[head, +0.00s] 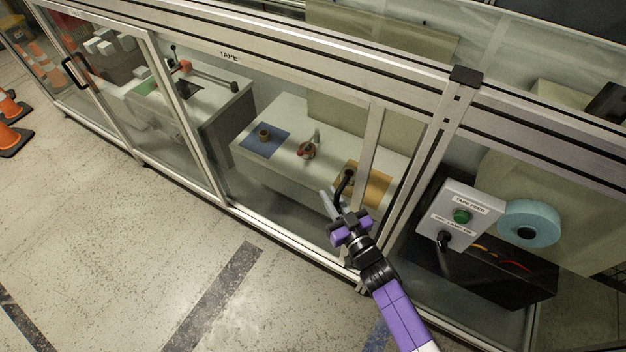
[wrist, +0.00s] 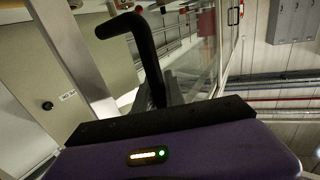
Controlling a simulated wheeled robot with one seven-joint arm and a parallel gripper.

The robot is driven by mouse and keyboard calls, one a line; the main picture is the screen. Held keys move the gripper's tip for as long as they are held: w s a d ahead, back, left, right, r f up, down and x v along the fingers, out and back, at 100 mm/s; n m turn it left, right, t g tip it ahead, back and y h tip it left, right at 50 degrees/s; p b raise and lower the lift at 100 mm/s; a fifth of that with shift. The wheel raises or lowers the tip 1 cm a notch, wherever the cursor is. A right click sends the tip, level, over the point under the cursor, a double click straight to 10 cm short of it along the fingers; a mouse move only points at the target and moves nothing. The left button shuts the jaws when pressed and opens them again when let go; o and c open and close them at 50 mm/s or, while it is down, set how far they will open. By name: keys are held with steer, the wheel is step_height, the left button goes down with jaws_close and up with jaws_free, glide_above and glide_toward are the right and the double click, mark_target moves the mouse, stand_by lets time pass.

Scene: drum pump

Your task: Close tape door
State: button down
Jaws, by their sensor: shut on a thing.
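The tape door (head: 368,145) is a clear panel in a pale metal frame, under the rail marked TAPE. A strip shows between its right upright and the thick post (head: 425,155); I cannot tell how wide the gap is. A black door handle (head: 344,184) stands on its right side. My gripper (head: 338,202) is shut on the handle, low in front of the panel. In the wrist view the bent black handle (wrist: 148,52) rises from behind the dark edge of my gripper; the fingertips are hidden there.
Right of the post is a control box (head: 462,215) with a green button, beside a blue tape roll (head: 529,223). Behind the glass, a white bench (head: 285,165) carries a blue mat and an orange mat. Another door handle (head: 75,72) and cones (head: 12,138) are left. The floor in front is clear.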

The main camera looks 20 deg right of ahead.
steer(key=s+d+p, duration=0.2)
steer(key=s+d, duration=0.3)
steer(key=s, duration=0.2)
steer(key=shift+p, duration=0.35)
steer(key=shift+s, duration=0.1)
steer(key=c, duration=1.4)
jaws_free()
steer(key=s, duration=0.7)
steer(key=shift+s+b, duration=0.4)
